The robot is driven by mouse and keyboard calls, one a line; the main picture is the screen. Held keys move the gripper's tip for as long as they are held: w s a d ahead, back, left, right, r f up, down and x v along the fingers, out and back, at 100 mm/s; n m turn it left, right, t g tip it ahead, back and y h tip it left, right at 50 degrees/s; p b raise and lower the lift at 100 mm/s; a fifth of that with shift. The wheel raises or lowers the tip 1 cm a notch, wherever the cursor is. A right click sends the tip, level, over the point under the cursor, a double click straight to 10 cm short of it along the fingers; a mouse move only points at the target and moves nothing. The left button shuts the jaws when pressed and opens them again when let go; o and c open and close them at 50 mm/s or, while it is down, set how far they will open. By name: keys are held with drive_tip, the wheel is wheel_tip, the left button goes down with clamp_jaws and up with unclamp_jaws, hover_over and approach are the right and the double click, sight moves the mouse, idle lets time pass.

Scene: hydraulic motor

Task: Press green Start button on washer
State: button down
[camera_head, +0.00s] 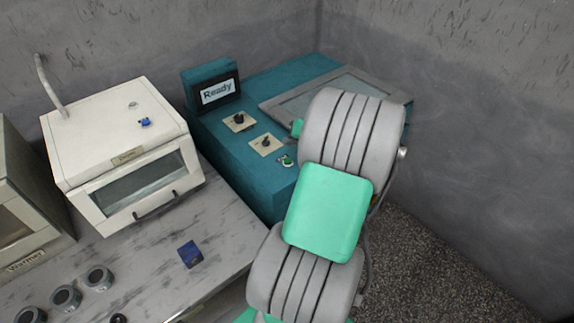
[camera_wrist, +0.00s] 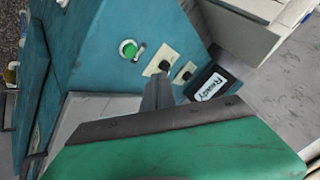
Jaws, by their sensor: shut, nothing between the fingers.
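The washer is a teal machine (camera_head: 235,150) in the back corner, with a screen reading "Ready" (camera_head: 218,91). Its green Start button (camera_head: 288,161) sits at the right end of the panel, close to my arm. In the wrist view the green button (camera_wrist: 129,48) shows unobstructed, with two black knobs on pale plates beside it. My gripper (camera_wrist: 158,84) is shut and empty, its dark fingertips below and right of the button in the picture, apparently near the closer knob. Whether they touch the panel I cannot tell. In the head view my arm hides the gripper.
A white oven-like box (camera_head: 120,150) stands left of the washer on a grey marbled counter (camera_head: 215,220). A blue square (camera_head: 190,254) and several round dials lie on the counter. The washer's grey-framed lid (camera_head: 290,105) is closed. Walls stand behind and right.

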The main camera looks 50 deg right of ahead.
sight(290, 162)
wheel_tip(290, 162, down, 5)
drive_tip(key=b, duration=0.2)
drive_tip(key=shift+b, duration=0.35)
idle(1.5)
drive_tip(key=shift+f+b, duration=0.35)
drive_tip(key=shift+f, duration=0.05)
drive_tip(key=shift+f+b, duration=0.3)
drive_tip(key=shift+f, duration=0.1)
idle(0.5)
drive_tip(key=shift+r, duration=0.15)
drive_tip(key=shift+r+p, duration=0.55)
drive_tip(key=shift+r, duration=0.15)
wheel_tip(290, 162, up, 5)
drive_tip(key=p, duration=0.3)
